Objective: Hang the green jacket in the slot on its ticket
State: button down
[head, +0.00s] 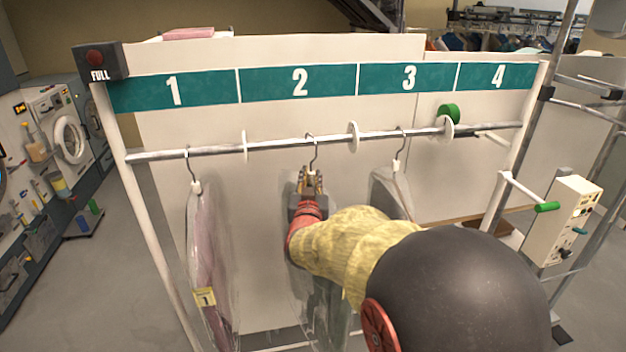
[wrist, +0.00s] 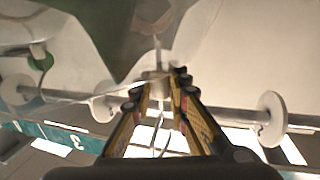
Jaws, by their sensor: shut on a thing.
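The green jacket (head: 322,310) is in a clear bag, mostly hidden behind my arm in the head view. Its green cloth (wrist: 120,35) also shows in the wrist view. My gripper (head: 312,180) is shut on the neck of its hanger, below the hook (head: 313,143). The fingertips close around the pale hanger neck (wrist: 155,76) in the wrist view. The hook is at the rail (head: 275,143), under sign 2 (head: 299,81), between two white discs. I cannot tell whether it bears on the rail. The jacket's ticket is hidden.
A bagged pink garment (head: 205,250) with ticket 1 (head: 204,297) hangs under sign 1. Another bagged garment (head: 390,190) hangs under sign 3. White discs (head: 243,146) (head: 353,136) (head: 447,130) divide the rail. The stretch under sign 4 (head: 498,76) holds no garment.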

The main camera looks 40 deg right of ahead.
jog(key=shift+w+d+r+p, duration=0.1)
jog(key=shift+w+d+p, duration=0.2)
jog(key=shift+w, duration=0.6)
jog(key=shift+w+d+r+p, duration=0.1)
jog(key=shift+w+d+p, duration=0.15)
jog(key=shift+w, duration=0.65)
jog(key=shift+w+d+r+p, duration=0.1)
jog(key=shift+w+d+p, duration=0.2)
jog(key=shift+w, duration=0.6)
jog(key=shift+w+d+f, duration=0.15)
jog(key=shift+w+f, duration=0.05)
jog(key=shift+w, duration=0.3)
jog(key=shift+f+b, duration=1.1)
jog(key=shift+f, duration=0.05)
jog(key=shift+s, duration=0.1)
jog(key=c, duration=1.6)
grip_release()
jog(key=shift+f, duration=0.1)
jog(key=shift+c, duration=0.2)
